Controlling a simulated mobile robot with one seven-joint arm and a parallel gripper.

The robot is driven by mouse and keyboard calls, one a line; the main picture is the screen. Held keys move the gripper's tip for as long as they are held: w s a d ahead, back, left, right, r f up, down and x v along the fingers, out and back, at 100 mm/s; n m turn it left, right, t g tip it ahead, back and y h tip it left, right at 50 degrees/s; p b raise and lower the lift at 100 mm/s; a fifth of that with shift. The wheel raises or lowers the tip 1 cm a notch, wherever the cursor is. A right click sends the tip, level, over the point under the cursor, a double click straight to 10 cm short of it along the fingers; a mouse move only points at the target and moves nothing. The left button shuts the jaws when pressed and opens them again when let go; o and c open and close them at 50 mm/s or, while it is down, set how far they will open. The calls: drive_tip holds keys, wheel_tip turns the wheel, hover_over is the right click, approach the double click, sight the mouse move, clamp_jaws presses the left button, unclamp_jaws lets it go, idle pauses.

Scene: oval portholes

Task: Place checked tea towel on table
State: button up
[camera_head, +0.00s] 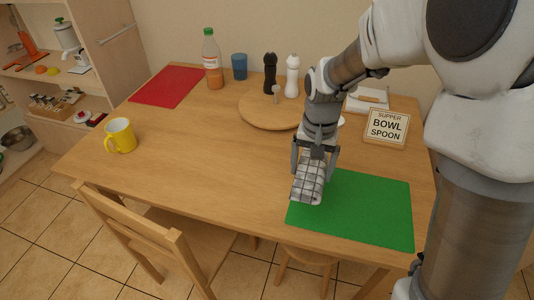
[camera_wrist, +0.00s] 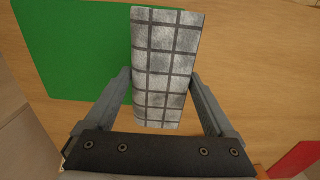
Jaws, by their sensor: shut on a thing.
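The checked tea towel (camera_head: 308,188) is a folded, light grey block with dark grid lines. My gripper (camera_head: 316,160) is shut on it, with one finger on each side. In the wrist view the towel (camera_wrist: 167,65) stands out between the fingers of my gripper (camera_wrist: 165,100). The wooden table (camera_head: 200,150) lies below. In the head view the towel appears over the left edge of the green mat (camera_head: 365,210). I cannot tell whether the towel touches the table or mat.
A yellow mug (camera_head: 120,136) and red mat (camera_head: 167,86) are at the left. A round board (camera_head: 262,112), black mill (camera_head: 270,73), white mill (camera_head: 292,76), bottle (camera_head: 212,58) and blue cup (camera_head: 239,66) stand at the back. A sign (camera_head: 387,127) is right. The table's middle is clear.

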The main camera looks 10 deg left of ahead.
drive_tip(key=w+a+f, duration=0.1)
drive_tip(key=a+f, duration=0.1)
drive_tip(key=a, duration=0.1)
drive_tip(key=w+a+f+b, duration=0.1)
drive_tip(key=a+f, duration=0.1)
drive_tip(key=a, duration=0.1)
drive_tip(key=w+a+f, duration=0.1)
drive_tip(key=a+f, duration=0.1)
drive_tip(key=a, duration=0.1)
drive_tip(key=shift+w+a+f+b, duration=0.15)
drive_tip(key=shift+w+a+b, duration=0.05)
drive_tip(key=shift+a+b, duration=0.15)
drive_tip(key=shift+f+b, duration=0.5)
drive_tip(key=shift+f, duration=1.4)
